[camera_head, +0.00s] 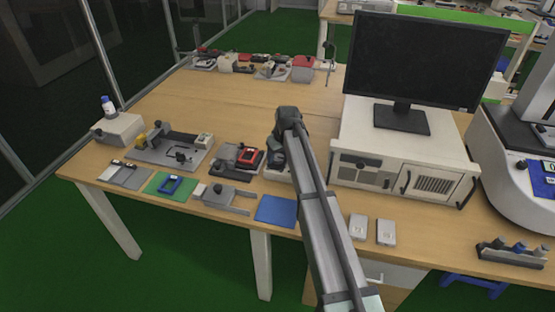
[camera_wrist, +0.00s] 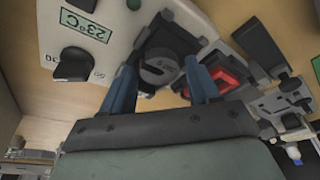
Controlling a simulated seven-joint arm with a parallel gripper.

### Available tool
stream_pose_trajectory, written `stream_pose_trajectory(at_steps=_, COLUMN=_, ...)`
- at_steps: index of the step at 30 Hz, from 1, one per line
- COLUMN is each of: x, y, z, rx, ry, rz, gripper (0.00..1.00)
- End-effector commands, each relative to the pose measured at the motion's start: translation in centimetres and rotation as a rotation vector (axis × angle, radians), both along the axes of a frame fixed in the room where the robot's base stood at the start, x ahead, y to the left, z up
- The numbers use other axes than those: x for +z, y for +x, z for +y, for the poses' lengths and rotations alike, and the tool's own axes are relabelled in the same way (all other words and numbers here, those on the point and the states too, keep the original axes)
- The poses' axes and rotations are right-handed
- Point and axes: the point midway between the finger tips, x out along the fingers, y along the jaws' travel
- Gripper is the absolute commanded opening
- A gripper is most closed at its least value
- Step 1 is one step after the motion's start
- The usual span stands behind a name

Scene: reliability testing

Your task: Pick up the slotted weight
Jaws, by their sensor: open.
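A dark grey round weight (camera_wrist: 157,70) with a slot and faint markings, which looks like the slotted weight, shows in the wrist view. It sits at a black part of a white device (camera_wrist: 105,28). My gripper (camera_wrist: 160,68) is open, with one blue finger on each side of the weight as seen from the wrist. I cannot tell whether the fingers touch it or how far apart in height they are. In the head view my arm hides the weight and most of the device's pale base (camera_head: 272,176).
A red-and-black instrument (camera_head: 245,157) stands just left of my gripper in the head view. A white case (camera_head: 400,150) with a monitor (camera_head: 425,60) stands to the right. A blue mat (camera_head: 277,211) lies in front.

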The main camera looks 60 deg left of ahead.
Motion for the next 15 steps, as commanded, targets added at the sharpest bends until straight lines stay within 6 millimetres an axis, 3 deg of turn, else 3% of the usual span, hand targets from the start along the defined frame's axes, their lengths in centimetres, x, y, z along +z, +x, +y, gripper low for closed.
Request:
stream_pose_trajectory(at_steps=6, x=-0.12, y=0.00, z=0.02, rx=0.000, ry=0.000, rz=0.000, gripper=0.60)
stream_pose_trajectory(at_steps=15, x=-0.10, y=0.01, z=0.00, rx=0.000, ry=0.000, rz=0.000, gripper=0.32)
